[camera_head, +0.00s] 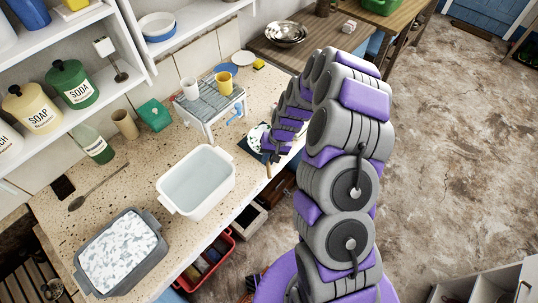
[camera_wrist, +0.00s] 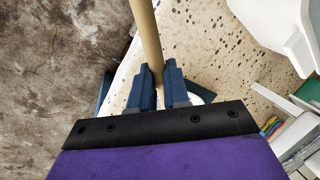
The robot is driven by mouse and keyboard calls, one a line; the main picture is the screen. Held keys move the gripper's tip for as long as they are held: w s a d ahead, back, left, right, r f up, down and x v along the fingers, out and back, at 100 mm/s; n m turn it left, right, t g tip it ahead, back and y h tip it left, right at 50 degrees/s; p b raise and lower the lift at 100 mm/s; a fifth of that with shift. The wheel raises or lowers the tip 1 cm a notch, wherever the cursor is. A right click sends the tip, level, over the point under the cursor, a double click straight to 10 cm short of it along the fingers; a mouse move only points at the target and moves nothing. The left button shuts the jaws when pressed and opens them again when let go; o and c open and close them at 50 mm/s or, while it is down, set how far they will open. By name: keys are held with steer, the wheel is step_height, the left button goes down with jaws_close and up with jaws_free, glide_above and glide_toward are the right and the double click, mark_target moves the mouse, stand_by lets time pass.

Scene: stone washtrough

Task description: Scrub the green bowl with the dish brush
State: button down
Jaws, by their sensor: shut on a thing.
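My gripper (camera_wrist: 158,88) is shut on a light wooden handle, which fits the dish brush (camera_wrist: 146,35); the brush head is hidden. In the head view my gripper (camera_head: 269,152) is at the counter's front edge, with the handle (camera_head: 268,171) pointing down past it. A sliver of white dish (camera_wrist: 207,95) shows behind the fingers in the wrist view. I cannot make out a clearly green bowl.
A white basin of water (camera_head: 197,181) and a grey tub of foam (camera_head: 122,252) stand on the speckled counter (camera_head: 128,183). A rack (camera_head: 212,103) with cups stands behind my gripper. Soap bottles (camera_head: 32,108) line the shelf. A red crate (camera_head: 208,262) sits below.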

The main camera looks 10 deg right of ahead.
steer(key=shift+w+d+b, duration=0.15)
steer(key=shift+w+b, duration=0.05)
steer(key=shift+w, duration=0.75)
steer(key=shift+w+d+b, duration=0.1)
steer(key=shift+w+b, duration=0.05)
steer(key=shift+w, duration=0.8)
steer(key=shift+s+a+f+p, duration=0.15)
steer(key=shift+s+p, duration=0.15)
steer(key=shift+s, duration=0.7)
steer(key=shift+s+a+r+p, duration=0.15)
steer(key=shift+s+p, duration=0.15)
steer(key=shift+s, duration=0.7)
steer(key=shift+w+d+f+b, duration=0.15)
steer(key=shift+w+b, duration=0.1)
steer(key=shift+w, duration=0.7)
steer(key=shift+w+d+r+b, duration=0.1)
steer(key=shift+w+b, duration=0.1)
steer(key=shift+w, duration=0.75)
steer(key=shift+s+p, duration=0.35)
steer(key=shift+s, duration=0.4)
steer(key=shift+s+a, duration=0.25)
steer(key=shift+s, duration=0.85)
steer(key=shift+w+d, duration=0.15)
steer(key=shift+w, duration=0.85)
steer(key=shift+w+d, duration=0.15)
steer(key=shift+w, duration=0.8)
